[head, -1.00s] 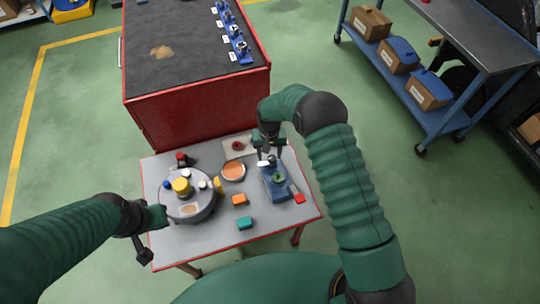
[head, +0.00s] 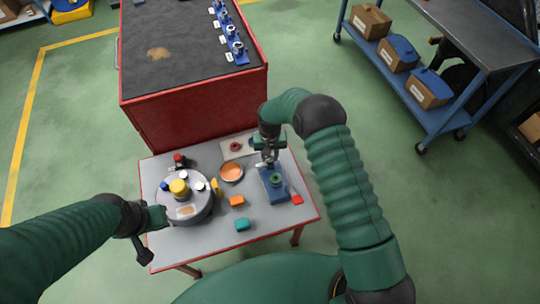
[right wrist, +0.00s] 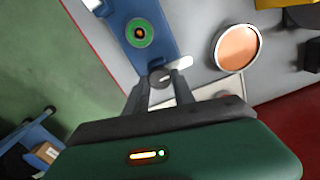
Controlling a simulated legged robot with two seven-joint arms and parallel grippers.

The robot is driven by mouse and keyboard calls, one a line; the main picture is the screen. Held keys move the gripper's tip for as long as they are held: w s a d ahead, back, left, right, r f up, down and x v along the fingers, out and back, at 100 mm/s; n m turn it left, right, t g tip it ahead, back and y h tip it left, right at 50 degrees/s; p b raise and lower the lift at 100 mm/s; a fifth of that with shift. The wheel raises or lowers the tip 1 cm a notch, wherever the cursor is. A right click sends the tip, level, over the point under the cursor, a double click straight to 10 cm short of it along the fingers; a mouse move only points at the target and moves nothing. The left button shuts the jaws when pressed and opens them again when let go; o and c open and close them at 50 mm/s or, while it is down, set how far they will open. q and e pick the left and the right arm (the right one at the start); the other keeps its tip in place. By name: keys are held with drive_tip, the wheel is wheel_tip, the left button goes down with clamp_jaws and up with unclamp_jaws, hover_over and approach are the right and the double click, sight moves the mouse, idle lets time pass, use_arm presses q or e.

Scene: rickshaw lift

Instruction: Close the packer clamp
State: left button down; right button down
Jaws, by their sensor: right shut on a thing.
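The packer clamp (head: 276,184) stands at the right side of the small grey table. It has a blue base with a green ring on top, and the ring also shows in the right wrist view (right wrist: 139,32). My right gripper (head: 268,158) is over the far end of the blue base, pointing down. In the right wrist view its fingers (right wrist: 151,95) are shut on a small grey metal part (right wrist: 161,77) of the clamp; the fingers hide some of it. My left gripper (head: 156,218) is at the left edge of a round grey drum; its fingers are too small to read.
The drum (head: 186,211) carries a yellow knob and small parts. An orange dish (head: 231,172), an orange block (head: 237,201), a teal block (head: 242,224) and a red piece (head: 297,199) lie near the clamp. A red cabinet (head: 200,110) stands behind the table.

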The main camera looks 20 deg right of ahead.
drive_tip(key=shift+n, duration=0.4)
drive_tip(key=shift+a+n, duration=0.1)
drive_tip(key=shift+n, duration=0.4)
drive_tip(key=n, duration=0.3)
drive_tip(key=shift+n, duration=0.3)
drive_tip(key=n, duration=0.3)
drive_tip(key=shift+n, duration=0.3)
drive_tip(key=n, duration=0.4)
drive_tip(key=shift+n, duration=2.5)
drive_tip(key=c, duration=1.1)
unclamp_jaws()
drive_tip(key=shift+o, duration=0.2)
